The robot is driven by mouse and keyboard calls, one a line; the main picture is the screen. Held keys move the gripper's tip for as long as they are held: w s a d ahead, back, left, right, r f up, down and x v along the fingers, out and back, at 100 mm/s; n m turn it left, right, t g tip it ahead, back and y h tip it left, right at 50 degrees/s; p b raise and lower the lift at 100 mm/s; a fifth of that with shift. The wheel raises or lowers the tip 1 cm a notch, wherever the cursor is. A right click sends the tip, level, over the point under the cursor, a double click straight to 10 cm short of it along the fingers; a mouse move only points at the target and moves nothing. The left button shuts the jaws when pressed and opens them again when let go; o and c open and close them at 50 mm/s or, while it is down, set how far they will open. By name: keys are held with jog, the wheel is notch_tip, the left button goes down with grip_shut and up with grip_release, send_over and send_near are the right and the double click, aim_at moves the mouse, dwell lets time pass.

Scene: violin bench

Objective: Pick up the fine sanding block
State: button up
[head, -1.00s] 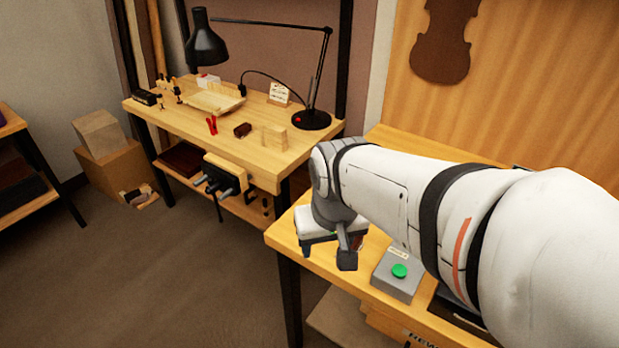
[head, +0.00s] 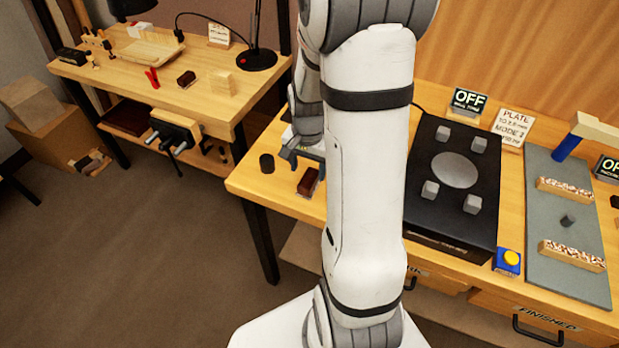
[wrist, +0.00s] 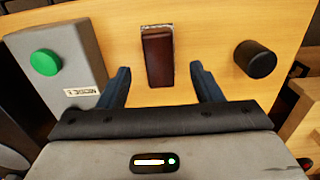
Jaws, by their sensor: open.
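A dark red-brown block (head: 308,181), the likely sanding block, lies on the wooden bench near its front left corner. In the wrist view the block (wrist: 158,58) has a pale, grainy edge at its far end. It lies ahead of and between the two fingers of my gripper (wrist: 160,72), with a gap on each side. My gripper is open and empty, pointing toward the bench top. In the head view my gripper (head: 303,158) shows just behind the block, partly hidden by my arm. I see no marking that tells its grit.
A black cylinder (wrist: 255,59) stands right of the block in the wrist view. A grey box (wrist: 62,62) with a green button stands left. A black plate device (head: 453,185) is on the bench.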

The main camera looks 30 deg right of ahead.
aim_at(309, 177)
notch_tip(309, 177, down, 5)
jog(key=shift+w+d+r+p, duration=0.1)
jog(key=shift+d+p, duration=0.05)
jog(key=shift+p, duration=0.2)
jog(key=c, duration=1.1)
notch_tip(309, 177, up, 10)
jog(key=shift+b, duration=0.3)
